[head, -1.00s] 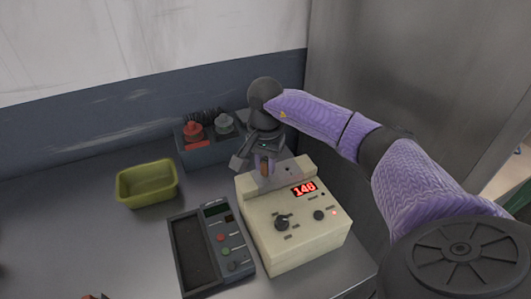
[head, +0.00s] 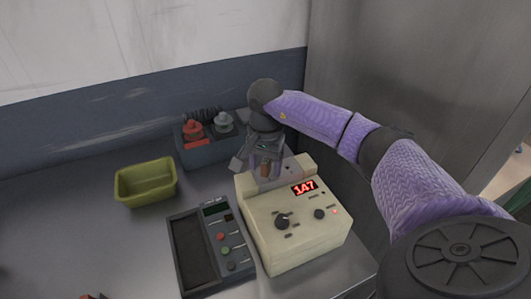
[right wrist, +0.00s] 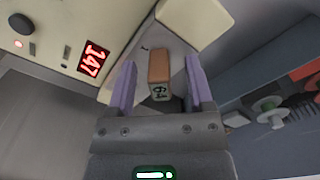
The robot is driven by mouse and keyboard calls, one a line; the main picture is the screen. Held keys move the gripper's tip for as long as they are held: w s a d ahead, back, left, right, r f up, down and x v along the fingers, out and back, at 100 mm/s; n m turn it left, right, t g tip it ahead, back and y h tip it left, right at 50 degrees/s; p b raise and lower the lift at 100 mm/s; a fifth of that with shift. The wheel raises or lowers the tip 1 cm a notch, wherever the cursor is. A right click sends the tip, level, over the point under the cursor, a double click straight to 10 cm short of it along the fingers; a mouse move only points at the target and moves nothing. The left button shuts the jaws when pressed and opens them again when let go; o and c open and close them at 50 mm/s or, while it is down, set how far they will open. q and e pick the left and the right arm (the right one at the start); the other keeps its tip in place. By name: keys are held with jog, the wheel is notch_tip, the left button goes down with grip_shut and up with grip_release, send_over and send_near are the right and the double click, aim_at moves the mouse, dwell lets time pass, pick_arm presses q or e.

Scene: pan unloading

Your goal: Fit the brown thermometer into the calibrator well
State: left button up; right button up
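The brown thermometer (head: 265,170) is a small brown block-shaped handle with a pale, marked end in the right wrist view (right wrist: 159,68). It stands at the grey plate (right wrist: 180,50) on the back of the cream calibrator (head: 290,222). Its lower end is hidden, so I cannot tell how deep it sits in a well. My right gripper (head: 264,161) is above the back of the calibrator. Its purple fingers (right wrist: 160,88) are open on both sides of the thermometer, with a visible gap at each side. My left gripper is not in view.
A black tray with a control panel (head: 190,255) lies left of the calibrator. An olive bin (head: 147,184) stands further left. A blue-grey box with red and grey knobs (head: 208,150) stands behind. A grey wall is close on the right.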

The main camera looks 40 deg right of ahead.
jog(key=shift+r, duration=0.1)
notch_tip(320, 180, up, 10)
jog(key=shift+f+p, duration=0.15)
jog(key=shift+p, duration=0.4)
